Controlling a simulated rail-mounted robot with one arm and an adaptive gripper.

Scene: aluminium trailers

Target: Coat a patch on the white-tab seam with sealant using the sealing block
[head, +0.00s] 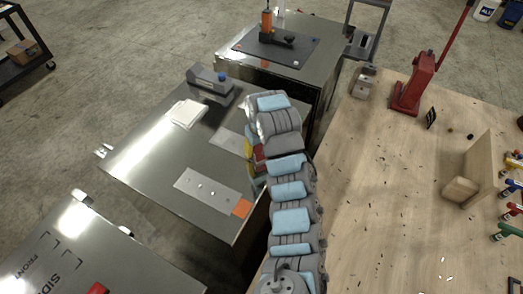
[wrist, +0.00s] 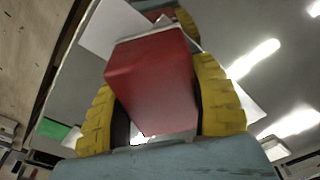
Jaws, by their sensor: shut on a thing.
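My gripper (wrist: 155,115) has yellow fingers, one on each side of a red block (wrist: 150,80), and is shut on it. In the head view the red block (head: 258,154) shows only as a small patch beside my arm, over the right part of the middle metal trailer top (head: 150,160). A pale flat plate (head: 230,139) lies just left of the gripper, partly hidden by it. A second plate with several small studs (head: 205,189) lies nearer, with an orange tab (head: 241,208) at its right end. I cannot tell which seam has the white tab, or whether the block touches the surface.
A white stack of sheets (head: 187,113) and a grey tool (head: 210,82) lie on the same top. A dark mat with an orange-handled tool (head: 267,22) is farther back. A wooden bench (head: 380,200) with a red press (head: 415,88) stands right.

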